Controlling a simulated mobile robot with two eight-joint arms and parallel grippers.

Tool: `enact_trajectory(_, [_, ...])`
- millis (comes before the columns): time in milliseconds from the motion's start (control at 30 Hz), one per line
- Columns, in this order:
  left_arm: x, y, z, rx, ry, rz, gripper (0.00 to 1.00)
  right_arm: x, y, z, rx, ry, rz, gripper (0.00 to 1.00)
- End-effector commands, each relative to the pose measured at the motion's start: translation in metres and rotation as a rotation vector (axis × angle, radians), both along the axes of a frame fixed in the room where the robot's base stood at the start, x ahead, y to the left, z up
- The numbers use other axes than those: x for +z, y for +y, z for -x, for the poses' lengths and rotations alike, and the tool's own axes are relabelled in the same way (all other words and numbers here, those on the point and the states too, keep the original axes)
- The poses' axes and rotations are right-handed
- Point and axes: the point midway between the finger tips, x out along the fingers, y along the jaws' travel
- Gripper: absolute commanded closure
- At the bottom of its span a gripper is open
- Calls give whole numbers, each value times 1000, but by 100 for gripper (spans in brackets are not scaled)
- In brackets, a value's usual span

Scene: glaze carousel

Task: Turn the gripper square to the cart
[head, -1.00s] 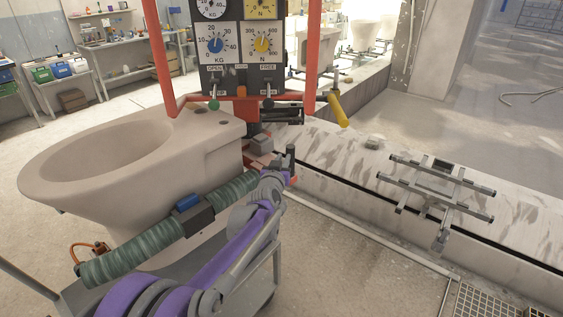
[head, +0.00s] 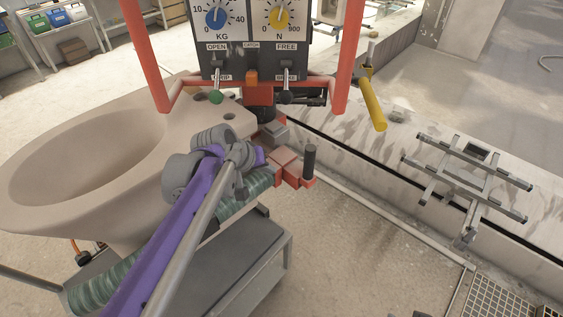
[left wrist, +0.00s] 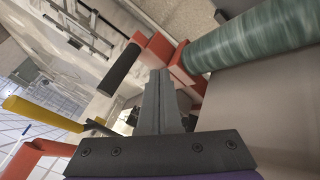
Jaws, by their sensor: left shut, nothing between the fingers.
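The grey cart (head: 262,262) stands at the lower middle of the head view, under a large pale toilet bowl (head: 95,150). A green padded roll (head: 105,285) runs along the bowl's near side. My left gripper (head: 258,157) is in front of the bowl's right end, its fingers largely hidden in the head view by my wrist. In the left wrist view its fingers (left wrist: 158,100) are shut and empty, pointing toward red blocks (left wrist: 185,72) with a dark handle (left wrist: 120,68); contact is unclear. My right gripper is not in view.
A red-framed dial panel (head: 250,35) with levers stands just behind the gripper, with a yellow handle (head: 373,105) at its right. A pale ledge (head: 400,155) carries a metal rack (head: 465,180). Open floor lies between cart and ledge.

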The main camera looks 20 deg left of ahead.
Motion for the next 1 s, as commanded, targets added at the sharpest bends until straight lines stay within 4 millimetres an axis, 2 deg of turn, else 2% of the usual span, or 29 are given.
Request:
enact_trajectory(433, [-73,-20,-52,-3,-2,-2,100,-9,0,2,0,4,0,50])
enact_trajectory(600, [-72,-42,-65,-6,-4,-1,100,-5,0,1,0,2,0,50])
enact_trajectory(700, [-72,-49,-70,-4,-3,-3,100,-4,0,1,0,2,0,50])
enact_trajectory(1000, [-72,-54,-72,-2,-4,-2,100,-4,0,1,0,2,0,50])
